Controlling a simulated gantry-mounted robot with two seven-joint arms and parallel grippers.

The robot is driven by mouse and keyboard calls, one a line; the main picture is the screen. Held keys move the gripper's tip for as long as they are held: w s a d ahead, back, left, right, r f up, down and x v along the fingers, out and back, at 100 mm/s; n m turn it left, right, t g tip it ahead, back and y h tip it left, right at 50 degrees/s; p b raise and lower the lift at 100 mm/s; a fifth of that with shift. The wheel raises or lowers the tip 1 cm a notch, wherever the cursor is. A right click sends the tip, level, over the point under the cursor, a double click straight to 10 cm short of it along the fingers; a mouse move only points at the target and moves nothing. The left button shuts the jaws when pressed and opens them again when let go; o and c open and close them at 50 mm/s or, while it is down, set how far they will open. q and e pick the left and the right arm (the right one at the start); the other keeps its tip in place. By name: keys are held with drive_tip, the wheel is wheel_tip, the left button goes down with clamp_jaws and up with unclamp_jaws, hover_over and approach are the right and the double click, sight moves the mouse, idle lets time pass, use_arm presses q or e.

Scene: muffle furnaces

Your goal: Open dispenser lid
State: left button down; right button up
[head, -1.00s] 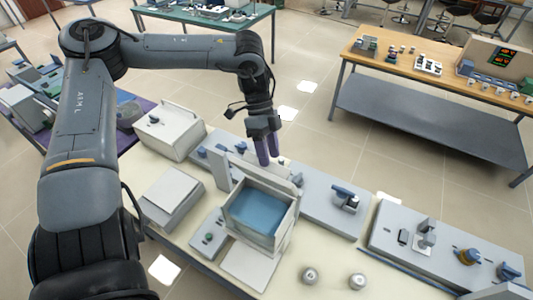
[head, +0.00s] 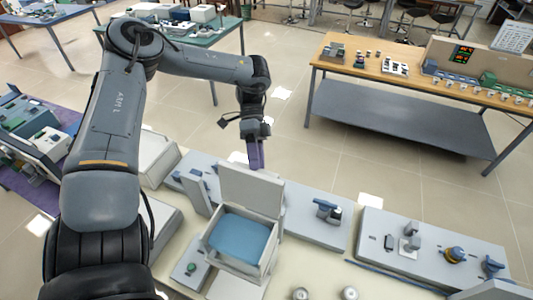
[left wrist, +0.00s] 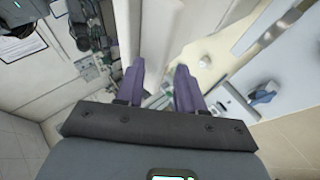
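The dispenser is a light grey box (head: 270,262) with a blue interior (head: 238,238), standing on the bench. Its flat grey lid (head: 250,192) stands raised and nearly upright at the back of the box. My left gripper (head: 256,160), with purple fingers, is just behind the lid's top edge; the lid hides the fingertips. In the left wrist view the fingers (left wrist: 160,78) are apart, with a pale panel showing beyond the gap. Whether they touch the lid cannot be told. My right gripper is not in view.
Another fixture panel (head: 385,245) is further right. Two round metal knobs (head: 349,293) are at the front. A grey box (head: 155,160) stands to the left. A wooden table (head: 400,75) is across the aisle.

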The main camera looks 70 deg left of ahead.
use_arm(q)
drive_tip(key=shift+s+a+f, duration=0.1)
drive_tip(key=shift+s+f, duration=0.1)
drive_tip(key=shift+f, duration=0.35)
drive_tip(key=shift+s+a+f, duration=0.1)
drive_tip(key=shift+s+f, duration=0.1)
drive_tip(key=shift+f, duration=0.35)
drive_tip(key=c, duration=1)
unclamp_jaws()
drive_tip(key=shift+w+d, duration=0.1)
drive_tip(key=shift+d, duration=0.1)
drive_tip(key=o, duration=0.5)
drive_tip(key=shift+d+f, duration=0.1)
drive_tip(key=shift+d, duration=0.1)
drive_tip(key=shift+c, duration=0.2)
drive_tip(key=shift+a, duration=0.15)
drive_tip(key=shift+c, duration=1.1)
drive_tip(key=shift+w+a+r, duration=0.15)
drive_tip(key=shift+a+r, duration=0.2)
drive_tip(key=shift+r, duration=0.05)
drive_tip(key=c, duration=0.4)
drive_tip(key=shift+o, duration=0.2)
drive_tip(key=v, duration=1)
drive_tip(key=shift+r, duration=0.3)
drive_tip(key=shift+w+d, duration=0.15)
drive_tip(key=shift+d, duration=0.05)
